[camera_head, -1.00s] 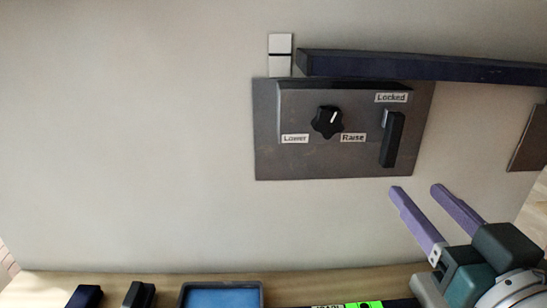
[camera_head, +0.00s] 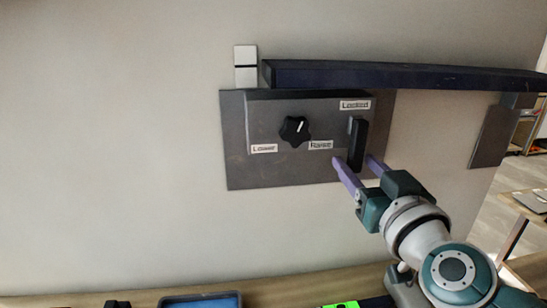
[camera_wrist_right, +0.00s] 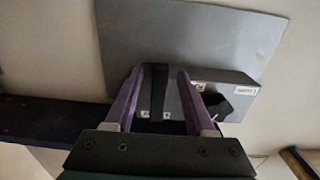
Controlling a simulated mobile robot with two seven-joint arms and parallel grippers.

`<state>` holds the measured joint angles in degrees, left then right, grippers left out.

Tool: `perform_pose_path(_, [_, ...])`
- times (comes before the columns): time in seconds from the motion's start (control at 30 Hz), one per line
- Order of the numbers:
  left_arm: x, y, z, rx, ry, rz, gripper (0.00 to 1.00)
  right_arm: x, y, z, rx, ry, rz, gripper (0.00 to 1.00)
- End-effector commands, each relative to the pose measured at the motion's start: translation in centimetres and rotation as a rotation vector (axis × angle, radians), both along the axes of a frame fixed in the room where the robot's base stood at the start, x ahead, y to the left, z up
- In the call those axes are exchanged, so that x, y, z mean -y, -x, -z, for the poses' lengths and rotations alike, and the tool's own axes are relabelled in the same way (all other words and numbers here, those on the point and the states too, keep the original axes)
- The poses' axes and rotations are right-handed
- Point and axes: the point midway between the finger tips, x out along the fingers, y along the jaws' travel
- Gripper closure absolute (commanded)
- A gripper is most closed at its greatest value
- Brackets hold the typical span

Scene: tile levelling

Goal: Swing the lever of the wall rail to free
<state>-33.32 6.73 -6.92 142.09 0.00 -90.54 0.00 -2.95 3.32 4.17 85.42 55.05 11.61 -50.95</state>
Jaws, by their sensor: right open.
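The black lever (camera_head: 356,144) stands nearly upright on the right side of the grey wall panel (camera_head: 236,150), below the label "Locked" (camera_head: 355,105). My right gripper (camera_head: 354,162) is open, with its purple fingers on either side of the lever's lower part. In the right wrist view the dark lever (camera_wrist_right: 159,88) lies between the two spread fingers of the gripper (camera_wrist_right: 158,78). I cannot tell whether either finger touches it. The dark wall rail (camera_head: 400,75) runs across above the panel. My left gripper is not in view.
A black knob (camera_head: 294,131) sits left of the lever, between labels "Lower" (camera_head: 264,148) and "Raise" (camera_head: 320,145). A wooden ledge with a blue tray (camera_head: 200,301) lies below. The wall at left is clear.

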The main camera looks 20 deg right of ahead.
Motion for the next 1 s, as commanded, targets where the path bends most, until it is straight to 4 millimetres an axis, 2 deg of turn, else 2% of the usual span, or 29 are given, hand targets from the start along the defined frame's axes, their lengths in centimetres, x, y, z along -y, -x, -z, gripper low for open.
perform_pose_path(0.1, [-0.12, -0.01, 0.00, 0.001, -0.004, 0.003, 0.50, 0.00, 0.02, 0.00, 0.000, 0.000, 0.000, 0.47])
perform_pose_path(0.57, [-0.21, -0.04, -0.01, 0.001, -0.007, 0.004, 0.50, -0.02, 0.05, 0.00, 0.000, 0.000, 0.000, 0.99])
perform_pose_path(1.0, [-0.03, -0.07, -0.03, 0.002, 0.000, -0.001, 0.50, -0.02, 0.05, 0.00, 0.000, 0.000, 0.000, 1.00])
